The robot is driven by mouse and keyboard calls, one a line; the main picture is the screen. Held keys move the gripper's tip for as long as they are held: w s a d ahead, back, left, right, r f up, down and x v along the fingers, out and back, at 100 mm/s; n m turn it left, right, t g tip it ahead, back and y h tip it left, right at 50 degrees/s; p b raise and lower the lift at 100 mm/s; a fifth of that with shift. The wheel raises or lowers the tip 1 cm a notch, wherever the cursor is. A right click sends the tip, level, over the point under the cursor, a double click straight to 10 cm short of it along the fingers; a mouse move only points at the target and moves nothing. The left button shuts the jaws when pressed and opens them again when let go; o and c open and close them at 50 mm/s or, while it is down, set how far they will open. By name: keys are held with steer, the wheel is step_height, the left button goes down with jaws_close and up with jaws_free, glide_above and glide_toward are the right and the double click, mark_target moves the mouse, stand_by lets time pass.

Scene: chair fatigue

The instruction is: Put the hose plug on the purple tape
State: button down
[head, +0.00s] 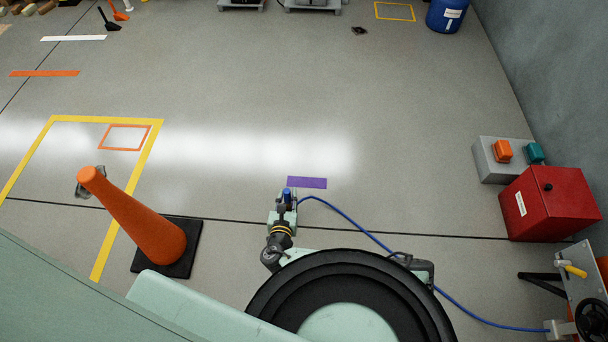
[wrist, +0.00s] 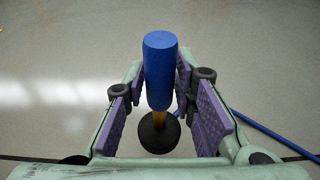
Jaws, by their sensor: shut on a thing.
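The hose plug, a blue cylinder, stands between the purple-padded fingers of my gripper (wrist: 163,98) in the wrist view, where its blue end (wrist: 160,68) shows clearly. A yellow part and a dark round part show below it. In the head view my gripper (head: 284,203) is shut on the plug (head: 287,193). The purple tape (head: 310,183) is a short strip on the floor. In the head view the plug appears just left of and below the tape's left end; its height above the floor is hard to tell. The tape is not visible in the wrist view.
A red box (head: 548,204) stands right.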

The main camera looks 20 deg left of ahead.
steer(key=d+b+x, duration=0.2)
steer(key=b+x, duration=0.4)
steer(key=x, duration=1)
steer(key=shift+w, duration=0.6)
steer(key=shift+f, duration=0.15)
steer(key=shift+f, duration=0.2)
steer(key=c, duration=1.3)
jaws_free()
steer(key=shift+c, duration=0.2)
steer(key=p+v, duration=0.4)
steer(key=v, duration=0.8)
steer(key=shift+r, duration=0.25)
